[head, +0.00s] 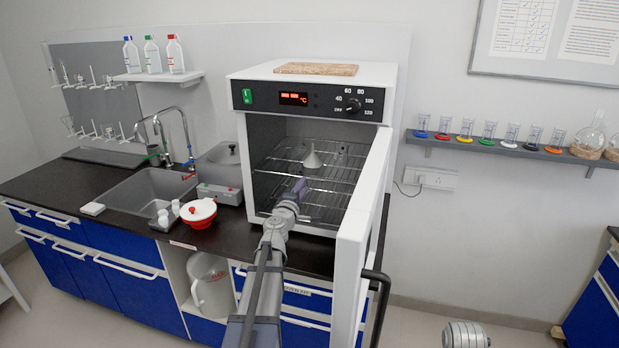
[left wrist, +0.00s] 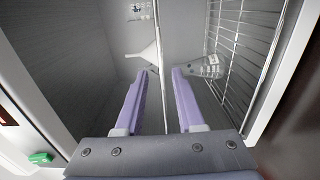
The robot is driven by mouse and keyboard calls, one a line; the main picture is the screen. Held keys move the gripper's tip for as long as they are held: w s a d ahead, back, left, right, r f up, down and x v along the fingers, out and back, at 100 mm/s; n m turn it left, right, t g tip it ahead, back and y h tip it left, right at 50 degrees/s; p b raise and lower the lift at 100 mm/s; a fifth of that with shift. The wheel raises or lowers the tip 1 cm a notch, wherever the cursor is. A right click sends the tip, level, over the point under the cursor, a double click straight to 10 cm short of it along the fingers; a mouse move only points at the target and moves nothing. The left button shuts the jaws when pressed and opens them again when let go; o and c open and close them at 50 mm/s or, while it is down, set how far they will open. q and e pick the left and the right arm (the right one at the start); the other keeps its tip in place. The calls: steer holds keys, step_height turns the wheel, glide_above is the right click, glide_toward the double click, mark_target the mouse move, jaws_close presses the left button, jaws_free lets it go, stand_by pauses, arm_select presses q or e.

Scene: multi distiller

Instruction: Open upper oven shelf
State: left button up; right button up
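The oven (head: 315,95) stands on the counter with its door (head: 362,200) swung open to the right. Inside, the upper wire shelf (head: 338,172) carries a white funnel (head: 312,161). My left gripper (head: 299,187) is at the oven opening, by the shelf's front. In the left wrist view its two purple fingers (left wrist: 161,70) are apart, with the upper shelf (left wrist: 162,30), seen edge-on, running between them. The funnel (left wrist: 146,53) is beside the left finger in that view. I cannot tell whether the fingers touch the shelf.
A lower rack (left wrist: 232,50) with a flask (left wrist: 208,67) lies beyond the right finger. The open door closely bounds my arm's right side. A sink (head: 150,190) is farther left.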

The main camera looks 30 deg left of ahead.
mark_target(309, 178)
arm_select(q)
steer(key=x, duration=0.7)
steer(key=shift+w, duration=0.35)
steer(key=shift+c, duration=0.4)
jaws_close()
stand_by(0.7)
